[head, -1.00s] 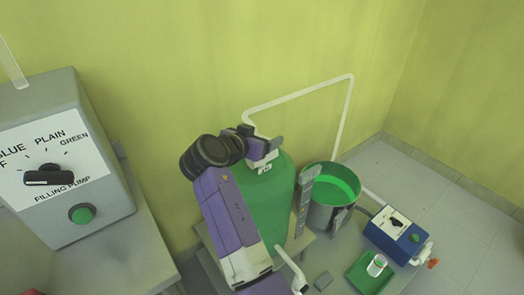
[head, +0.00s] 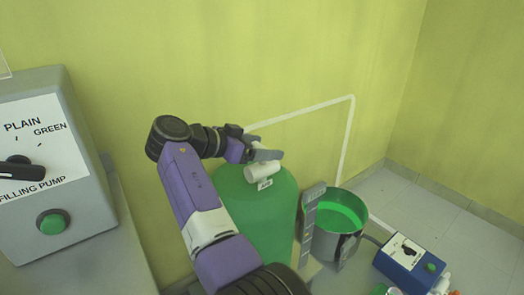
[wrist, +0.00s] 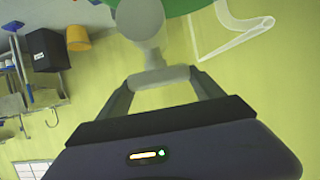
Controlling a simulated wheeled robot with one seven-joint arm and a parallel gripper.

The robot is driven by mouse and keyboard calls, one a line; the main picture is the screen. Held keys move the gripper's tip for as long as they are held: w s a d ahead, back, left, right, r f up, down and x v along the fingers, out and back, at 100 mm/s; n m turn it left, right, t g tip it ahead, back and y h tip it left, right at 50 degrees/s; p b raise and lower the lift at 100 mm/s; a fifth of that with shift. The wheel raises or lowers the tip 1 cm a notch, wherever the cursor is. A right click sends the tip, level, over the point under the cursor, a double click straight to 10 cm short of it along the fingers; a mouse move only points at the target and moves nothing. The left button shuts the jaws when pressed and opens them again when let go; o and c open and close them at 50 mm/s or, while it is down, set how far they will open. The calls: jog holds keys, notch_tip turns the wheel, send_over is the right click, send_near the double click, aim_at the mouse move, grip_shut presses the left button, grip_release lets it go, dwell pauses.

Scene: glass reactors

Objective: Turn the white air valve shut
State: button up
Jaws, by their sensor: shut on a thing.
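The white air valve (head: 262,173) sits on top of the green glass reactor (head: 262,218) in the head view, with a small AIR label below it. My gripper (head: 262,154) is at the valve's upper side, and its far finger partly hides the handle. In the wrist view, my gripper (wrist: 160,84) is shut on the white valve handle (wrist: 158,76), with one finger at each end. The valve's round white body (wrist: 141,20) rises above the handle there, with a bit of the green reactor at the top edge.
A metal pot (head: 335,225) with green liquid stands right of the reactor. A thin white pipe (head: 300,112) runs behind them. A blue control box (head: 408,262) is at lower right. A grey filling pump box (head: 45,170) stands at left. The yellow wall is close behind.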

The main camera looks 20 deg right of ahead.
jog(key=shift+f, duration=0.1)
jog(key=o, duration=1.4)
jog(key=shift+c, duration=0.2)
jog(key=p+v, duration=0.1)
jog(key=v, duration=0.6)
jog(key=shift+a, duration=0.3)
jog(key=shift+s, duration=0.1)
jog(key=shift+s, duration=0.1)
